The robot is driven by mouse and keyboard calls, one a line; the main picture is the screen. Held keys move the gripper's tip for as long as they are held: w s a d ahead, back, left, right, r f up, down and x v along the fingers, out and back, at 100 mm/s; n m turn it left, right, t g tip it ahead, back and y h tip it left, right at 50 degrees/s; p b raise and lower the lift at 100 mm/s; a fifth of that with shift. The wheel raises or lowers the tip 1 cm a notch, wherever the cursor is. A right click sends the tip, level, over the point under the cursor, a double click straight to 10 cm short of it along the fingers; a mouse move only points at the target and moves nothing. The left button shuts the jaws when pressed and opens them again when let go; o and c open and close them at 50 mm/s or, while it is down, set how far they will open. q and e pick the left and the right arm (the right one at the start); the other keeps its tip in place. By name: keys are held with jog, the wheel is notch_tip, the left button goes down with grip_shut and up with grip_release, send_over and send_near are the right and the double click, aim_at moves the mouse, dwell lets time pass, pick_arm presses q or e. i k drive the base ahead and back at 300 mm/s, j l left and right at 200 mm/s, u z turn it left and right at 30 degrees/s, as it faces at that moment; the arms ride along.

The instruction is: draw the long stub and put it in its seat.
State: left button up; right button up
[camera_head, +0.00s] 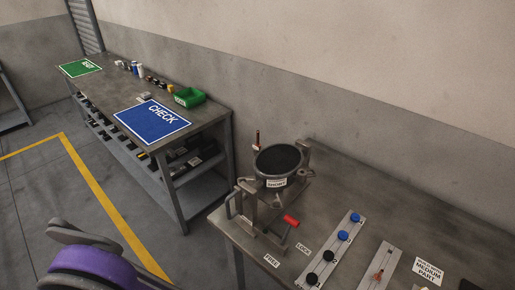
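A dark round-topped compressor (279,160) sits in a grey metal fixture on the near bench, with a label reading "SHORT" on its front. A thin reddish-brown upright stub (258,139) with a pale lower part stands at its back left. A copper-coloured piece (378,276) is on a light rail at the bottom right. I cannot tell which of these, if either, is the long stub, and no seat can be made out clearly. Part of my own arm, purple and grey, shows at the bottom left; neither gripper is visible.
The fixture has a red-handled lever (291,221) near FREE and LOCK labels. A rail (336,246) holds blue and black caps. A "MEDIUM PART" card (429,270) lies at right. The far bench carries a blue CHECK mat (152,121), a green mat (80,68) and a green bin (189,97).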

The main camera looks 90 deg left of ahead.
aim_at(258, 146)
jog(key=l+u, duration=0.15)
jog(key=u, duration=1.15)
jog(key=j+u, duration=0.15)
jog(key=u, duration=0.3)
jog(key=i+j+u, duration=0.1)
jog(key=u, duration=0.35)
jog(key=i+u, duration=0.15)
jog(key=u, duration=0.35)
jog(key=i+j+u, duration=0.1)
jog(key=u, duration=0.35)
jog(key=k+j+z, duration=0.15)
jog(key=j+z, duration=0.15)
jog(key=z, duration=0.15)
jog(key=i+j+z, duration=0.1)
jog(key=j+z, duration=0.2)
jog(key=i+j+z, duration=0.1)
jog(key=j+z, duration=0.25)
